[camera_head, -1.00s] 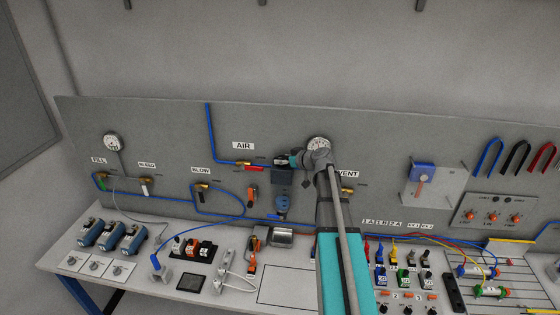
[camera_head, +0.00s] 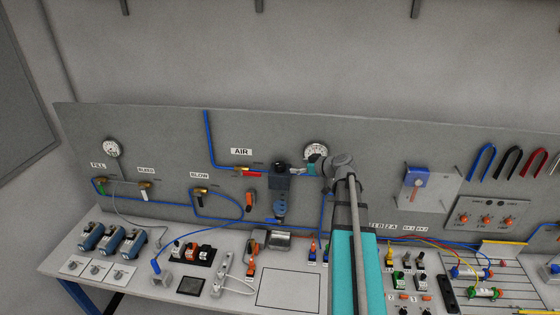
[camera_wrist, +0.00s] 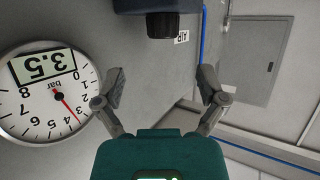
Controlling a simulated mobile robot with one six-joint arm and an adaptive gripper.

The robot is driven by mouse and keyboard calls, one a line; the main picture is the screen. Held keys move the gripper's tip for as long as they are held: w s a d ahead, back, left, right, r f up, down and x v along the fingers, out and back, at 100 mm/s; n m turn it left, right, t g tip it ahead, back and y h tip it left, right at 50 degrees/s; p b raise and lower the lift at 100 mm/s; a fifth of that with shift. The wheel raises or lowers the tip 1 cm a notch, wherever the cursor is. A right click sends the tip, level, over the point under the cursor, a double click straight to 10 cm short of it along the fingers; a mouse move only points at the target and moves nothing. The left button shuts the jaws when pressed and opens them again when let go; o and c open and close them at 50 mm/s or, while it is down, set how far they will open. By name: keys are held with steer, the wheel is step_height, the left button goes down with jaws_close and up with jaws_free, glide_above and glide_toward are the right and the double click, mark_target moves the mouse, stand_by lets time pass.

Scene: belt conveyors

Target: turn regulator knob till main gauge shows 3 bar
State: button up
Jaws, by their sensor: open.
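The regulator's black knob (camera_head: 280,165) sits on top of its dark blue-grey body (camera_head: 280,183) under the AIR label. In the wrist view the knob (camera_wrist: 161,25) shows upside down, beyond my fingertips and apart from them. The main gauge (camera_head: 317,150) is right of the regulator. In the wrist view this gauge (camera_wrist: 40,128) appears inverted at the left; its display reads 3.5 and its face says bar, with a red needle. My gripper (camera_wrist: 163,88) is open and empty. In the head view my gripper (camera_head: 309,165) is right of the knob and partly covers the gauge's lower edge.
A red-handled valve (camera_head: 249,174) and a blue air line (camera_head: 208,135) lie left of the regulator. A second gauge (camera_head: 112,148) is on the panel's far left. The bench below holds several connectors and devices. A grey wall box (camera_wrist: 262,60) shows in the wrist view.

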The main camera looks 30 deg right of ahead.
mark_target(284, 166)
steer(key=shift+n, duration=0.3)
steer(key=p+v, duration=0.1)
steer(key=v, duration=0.3)
steer(key=shift+s+r, duration=0.1)
steer(key=shift+s, duration=0.15)
steer(key=shift+a, duration=0.1)
steer(key=b+x, duration=0.5)
steer(key=x, duration=0.7)
steer(key=shift+w, duration=0.1)
steer(key=shift+x, duration=0.8)
steer(key=c, duration=1.2)
steer(key=shift+o, duration=0.2)
steer(key=shift+m+t+h, duration=0.3)
steer(key=shift+m+h, duration=0.1)
